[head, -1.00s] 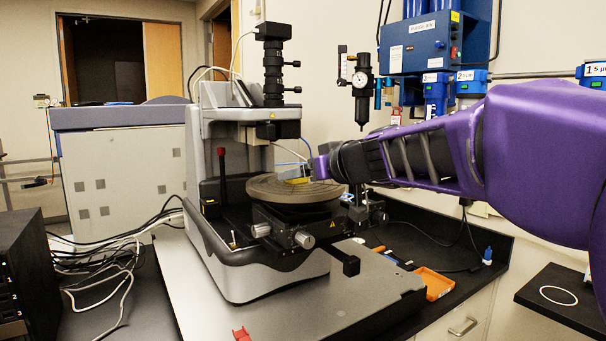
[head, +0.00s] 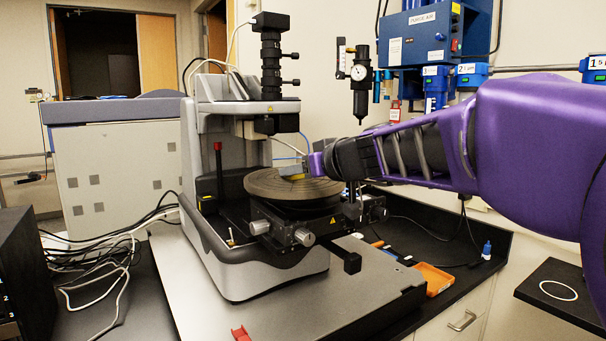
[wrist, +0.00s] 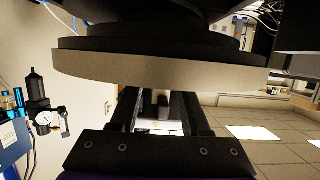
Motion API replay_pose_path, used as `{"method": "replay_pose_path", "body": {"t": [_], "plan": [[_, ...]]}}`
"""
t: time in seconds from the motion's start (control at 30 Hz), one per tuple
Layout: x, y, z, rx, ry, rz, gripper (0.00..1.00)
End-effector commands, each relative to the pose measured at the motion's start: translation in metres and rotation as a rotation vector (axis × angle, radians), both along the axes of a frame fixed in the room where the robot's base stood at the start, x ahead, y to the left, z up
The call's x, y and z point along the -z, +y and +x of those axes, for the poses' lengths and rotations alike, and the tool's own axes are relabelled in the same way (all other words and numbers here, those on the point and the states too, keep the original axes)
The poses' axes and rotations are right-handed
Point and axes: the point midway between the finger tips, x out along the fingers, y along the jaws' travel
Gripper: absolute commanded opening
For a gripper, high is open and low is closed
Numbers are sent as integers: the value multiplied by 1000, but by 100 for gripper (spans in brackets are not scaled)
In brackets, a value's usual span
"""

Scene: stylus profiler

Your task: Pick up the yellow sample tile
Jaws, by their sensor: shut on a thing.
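The yellow sample tile (head: 295,178) shows as a thin yellow strip on top of the round grey-brown stage disc (head: 262,183) of the profiler. My gripper (head: 297,170) reaches in from the right, low over the disc, and is shut on the tile. The fingers cover much of the tile in the head view. In the wrist view the dark fingers (wrist: 160,108) show below the disc's pale edge (wrist: 150,70), and I cannot make out the tile there. I cannot tell whether the tile is clear of the disc.
The profiler's grey column (head: 217,125) and black camera tube (head: 270,60) stand just behind and left of the disc. Stage knobs (head: 304,237) stick out below it. A pressure gauge (head: 360,72) hangs on the wall. An orange tray (head: 434,279) lies on the bench at right.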

Motion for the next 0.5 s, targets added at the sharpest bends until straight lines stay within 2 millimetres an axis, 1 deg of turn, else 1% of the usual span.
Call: {"method": "replay_pose_path", "body": {"t": [0.33,0.47,0.5], "plan": [[-3,0,0,0,-1,-1,0],[-14,1,0,-3,-2,0,0],[-20,1,0,-3,-3,-1,0]]}}
